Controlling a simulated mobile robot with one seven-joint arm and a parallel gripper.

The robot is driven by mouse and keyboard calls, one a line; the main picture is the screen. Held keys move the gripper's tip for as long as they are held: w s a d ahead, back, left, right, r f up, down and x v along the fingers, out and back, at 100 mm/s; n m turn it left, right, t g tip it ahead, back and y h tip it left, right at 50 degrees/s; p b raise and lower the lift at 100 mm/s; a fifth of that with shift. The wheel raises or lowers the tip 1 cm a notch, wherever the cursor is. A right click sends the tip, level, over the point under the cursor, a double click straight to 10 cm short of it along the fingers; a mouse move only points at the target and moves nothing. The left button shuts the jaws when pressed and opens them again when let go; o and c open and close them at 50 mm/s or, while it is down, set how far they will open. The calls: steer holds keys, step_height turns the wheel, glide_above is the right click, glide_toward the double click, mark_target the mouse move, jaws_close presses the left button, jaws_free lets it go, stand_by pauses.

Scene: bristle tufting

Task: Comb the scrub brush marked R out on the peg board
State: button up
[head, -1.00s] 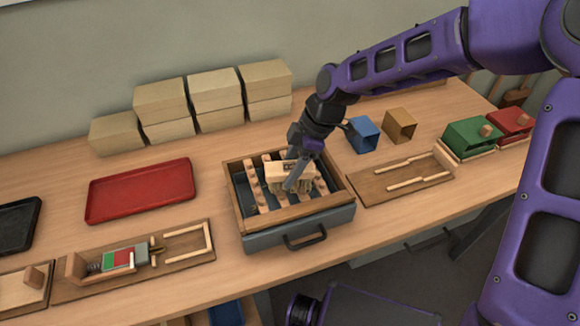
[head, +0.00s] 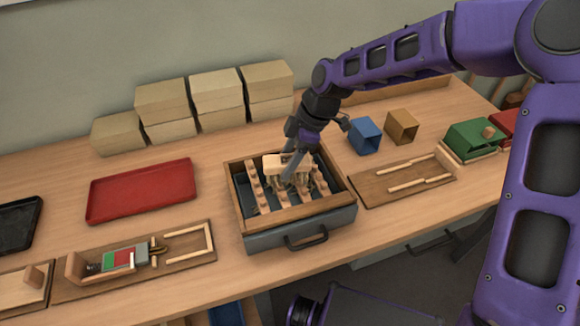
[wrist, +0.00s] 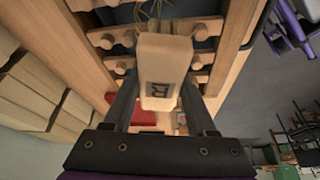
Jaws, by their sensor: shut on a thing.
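The scrub brush (head: 285,162) is a pale wooden block with tan bristles below it. In the wrist view the block (wrist: 160,72) shows a dark R on its near face. My gripper (head: 291,170) is shut on the block, with one finger on each side in the wrist view (wrist: 158,90). The peg board (head: 281,200) is a set of wooden slats with round pegs inside a wood-rimmed grey box. The brush is over its back middle part. The bristles hang down among or just above the pegs; I cannot tell whether they touch.
A red tray (head: 140,192) lies to the left and stacked tan boxes (head: 190,103) stand behind. A blue box (head: 365,135) and a brown box (head: 402,126) stand to the right. A board with wooden sticks (head: 405,182) and a clamp fixture (head: 130,258) flank the peg board.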

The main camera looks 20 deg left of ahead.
steer(key=shift+w+a, duration=0.35)
steer(key=shift+s+d+f+p, duration=0.15)
steer(key=shift+s+d+p, duration=0.05)
steer(key=shift+s+d, duration=0.55)
steer(key=shift+s+d+f+p, duration=0.1)
steer(key=shift+s+d+p, duration=0.05)
steer(key=shift+s+d, duration=0.6)
steer(key=shift+w+a, duration=0.1)
steer(key=shift+a, duration=0.25)
steer(key=shift+c, duration=0.6)
steer(key=shift+w+a, duration=2.45)
steer(key=shift+w, duration=0.45)
steer(key=s+d+p, duration=0.1)
steer(key=s+d, duration=0.4)
steer(key=s, duration=0.1)
stand_by(1.5)
